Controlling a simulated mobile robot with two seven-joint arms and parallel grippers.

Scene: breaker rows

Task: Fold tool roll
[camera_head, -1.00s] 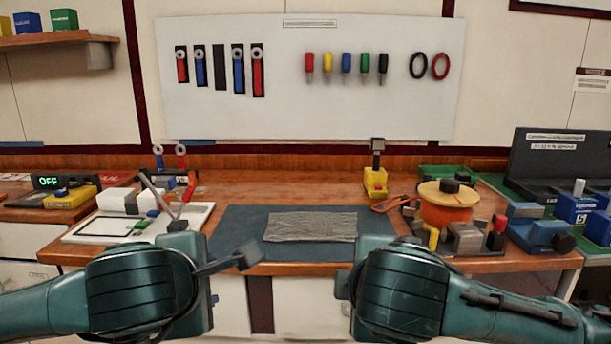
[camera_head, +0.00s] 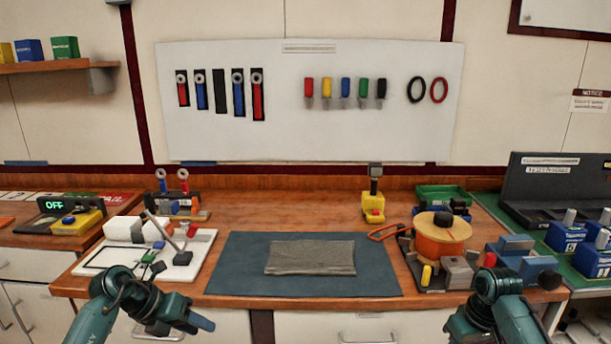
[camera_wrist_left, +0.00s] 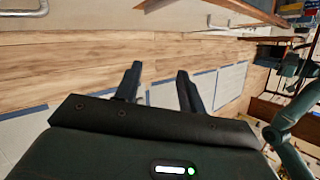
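The tool roll (camera_head: 311,258) is a grey cloth rectangle lying flat on the dark blue mat (camera_head: 235,277) at the middle of the workbench. Nothing touches it. My left gripper (camera_head: 198,322) is low at the front, left of and nearer than the mat, off the bench edge. In the left wrist view its two fingers (camera_wrist_left: 158,84) are apart with nothing between them, over floor and cabinet fronts. My right arm comes up at the lower right; its gripper does not show.
A white tray (camera_head: 195,265) with small parts is left of the mat. An orange spool (camera_head: 440,235), an orange-handled tool (camera_head: 385,232) and blue blocks are on the right. A yellow device (camera_head: 373,207) stands behind. Tools hang on the white board (camera_head: 285,130).

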